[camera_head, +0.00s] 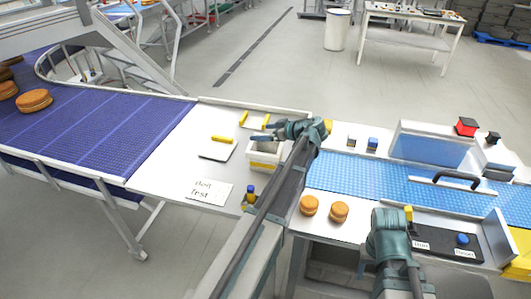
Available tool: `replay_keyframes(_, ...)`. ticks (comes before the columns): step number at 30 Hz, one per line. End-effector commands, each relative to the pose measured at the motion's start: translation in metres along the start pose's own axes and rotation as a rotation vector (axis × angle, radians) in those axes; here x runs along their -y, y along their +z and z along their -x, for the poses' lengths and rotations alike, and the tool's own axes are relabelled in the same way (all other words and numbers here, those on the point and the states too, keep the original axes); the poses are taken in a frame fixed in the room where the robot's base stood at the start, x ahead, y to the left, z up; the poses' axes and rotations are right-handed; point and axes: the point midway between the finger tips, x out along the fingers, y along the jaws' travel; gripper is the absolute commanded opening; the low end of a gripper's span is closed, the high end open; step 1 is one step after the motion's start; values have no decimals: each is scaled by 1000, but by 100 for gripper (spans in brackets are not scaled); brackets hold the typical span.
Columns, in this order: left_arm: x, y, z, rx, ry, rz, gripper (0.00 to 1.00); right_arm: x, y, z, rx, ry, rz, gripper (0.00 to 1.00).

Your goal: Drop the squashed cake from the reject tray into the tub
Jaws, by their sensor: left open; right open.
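My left gripper (262,137) reaches in from the left, open and empty, above a white tub (265,158) on the white table. The arm's wrist covers part of the tub, and its inside is hard to see. Two round golden cakes, one on the left (309,205) and one on the right (339,212), sit side by side at the table's front edge. Neither is clearly squashed from here.
A blue conveyor (100,125) at left carries several cakes (34,100). A blue ribbed belt (390,185) runs right, under a clear-fronted guard (430,145). A lettered card (205,190) and yellow-handled tools (222,139) lie near the tub.

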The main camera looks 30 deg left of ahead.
Motion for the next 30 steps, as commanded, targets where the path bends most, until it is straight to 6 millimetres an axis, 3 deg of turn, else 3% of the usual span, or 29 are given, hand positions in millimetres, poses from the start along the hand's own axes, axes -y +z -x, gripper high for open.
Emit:
replay_keyframes(9,0,-5,72,-1,2,-1,100,-3,2,35,0,0,0,50)
replay_keyframes(15,0,-3,105,-1,1,-1,100,-5,3,48,0,0,0,50)
replay_keyframes(21,0,-2,121,-1,0,1,100,-5,3,54,0,0,1,50)
replay_keyframes(30,0,0,124,-1,-1,1,100,-5,3,54,0,0,1,50)
